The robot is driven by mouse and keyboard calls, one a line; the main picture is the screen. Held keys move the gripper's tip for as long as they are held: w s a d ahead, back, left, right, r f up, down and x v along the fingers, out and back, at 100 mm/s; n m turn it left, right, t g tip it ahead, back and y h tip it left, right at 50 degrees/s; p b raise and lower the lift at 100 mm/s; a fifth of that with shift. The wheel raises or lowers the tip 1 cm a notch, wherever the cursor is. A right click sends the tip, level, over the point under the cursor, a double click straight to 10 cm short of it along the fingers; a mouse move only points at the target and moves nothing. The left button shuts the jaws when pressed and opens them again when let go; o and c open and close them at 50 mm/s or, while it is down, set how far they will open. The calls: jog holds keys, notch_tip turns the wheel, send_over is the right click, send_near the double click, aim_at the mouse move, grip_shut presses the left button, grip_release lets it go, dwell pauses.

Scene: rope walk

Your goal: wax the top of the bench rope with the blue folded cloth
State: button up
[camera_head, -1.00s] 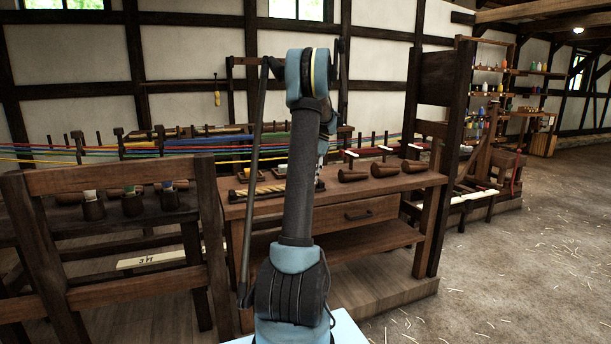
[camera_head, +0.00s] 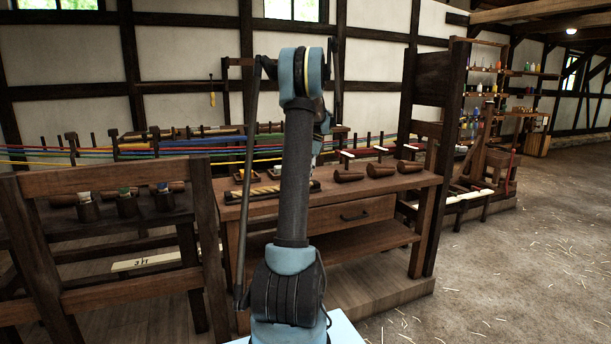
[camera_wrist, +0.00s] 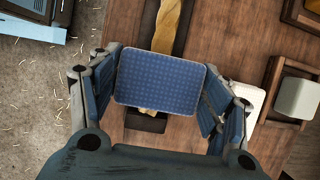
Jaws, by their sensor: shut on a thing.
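The blue folded cloth (camera_wrist: 158,82) is a flat, dotted pad in the wrist view. My gripper (camera_wrist: 160,98) is shut on it, with a finger at each side. The bench rope (camera_wrist: 172,25) is a yellow twisted piece running beneath the cloth, which hides part of it. I cannot tell whether the cloth touches the rope. In the head view the rope (camera_head: 266,191) lies in its dark holder on the bench (camera_head: 405,184). My arm hides my gripper and the cloth there.
Several wooden mallets (camera_head: 381,170) lie on the bench's right side. Small trays (camera_head: 245,176) sit behind the rope. In the wrist view, a wooden tray (camera_wrist: 274,84) holding a pale block (camera_wrist: 298,98) is at the right. Cups (camera_head: 127,206) stand on a rack at the left.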

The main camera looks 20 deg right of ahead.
jog(key=shift+a+f, duration=0.15)
jog(key=shift+a, duration=3.6)
jog(key=shift+a, duration=10.45)
notch_tip(320, 180, up, 6)
jog(key=shift+r, duration=1.5)
